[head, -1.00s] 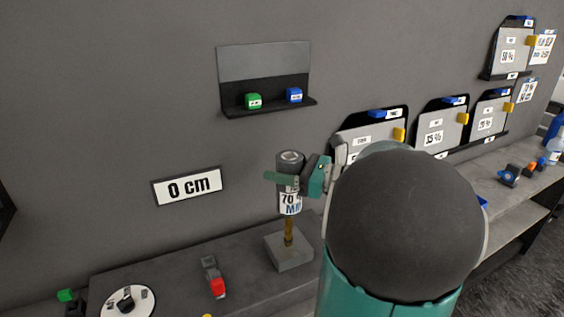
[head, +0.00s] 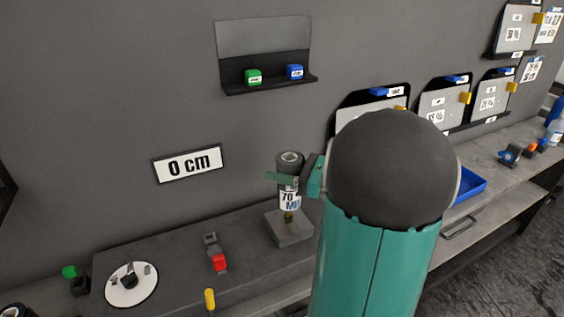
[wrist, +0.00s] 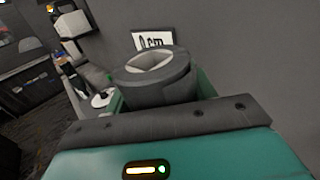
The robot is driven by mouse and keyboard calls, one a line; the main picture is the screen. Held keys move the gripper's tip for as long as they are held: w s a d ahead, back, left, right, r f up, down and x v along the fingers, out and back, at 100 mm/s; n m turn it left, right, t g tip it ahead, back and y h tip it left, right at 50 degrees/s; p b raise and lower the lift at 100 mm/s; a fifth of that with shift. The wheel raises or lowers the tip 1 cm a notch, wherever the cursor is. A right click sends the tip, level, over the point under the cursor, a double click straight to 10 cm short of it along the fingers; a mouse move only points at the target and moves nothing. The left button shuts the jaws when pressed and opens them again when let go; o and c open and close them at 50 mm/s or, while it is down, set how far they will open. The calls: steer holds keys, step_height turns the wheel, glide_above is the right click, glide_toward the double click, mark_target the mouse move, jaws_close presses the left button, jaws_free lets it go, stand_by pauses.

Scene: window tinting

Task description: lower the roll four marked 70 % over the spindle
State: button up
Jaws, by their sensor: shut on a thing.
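The dark roll (head: 290,163) has a white label reading "70" and stands upright over the spindle (head: 288,216). Only a short brass-coloured length of the spindle shows between the roll's lower end and its grey square base (head: 289,230). My gripper (head: 286,180) is shut around the upper part of the roll, with a green finger across its front. In the wrist view the roll's open top (wrist: 152,62) shows close up between my gripper's fingers (wrist: 160,92). The inside of the core is too unclear to show the spindle's tip.
A red-tipped clamp (head: 218,260) and white disc (head: 131,284) sit left on the bench. A blue tray (head: 470,184) lies right.

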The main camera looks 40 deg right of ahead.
steer(key=shift+f, duration=2.7)
steer(key=shift+f, duration=0.2)
steer(key=o, duration=1.3)
steer(key=shift+c, duration=0.2)
steer(key=shift+s, duration=0.1)
steer(key=v, duration=1.3)
steer(key=shift+s, duration=0.3)
steer(key=shift+d, duration=0.15)
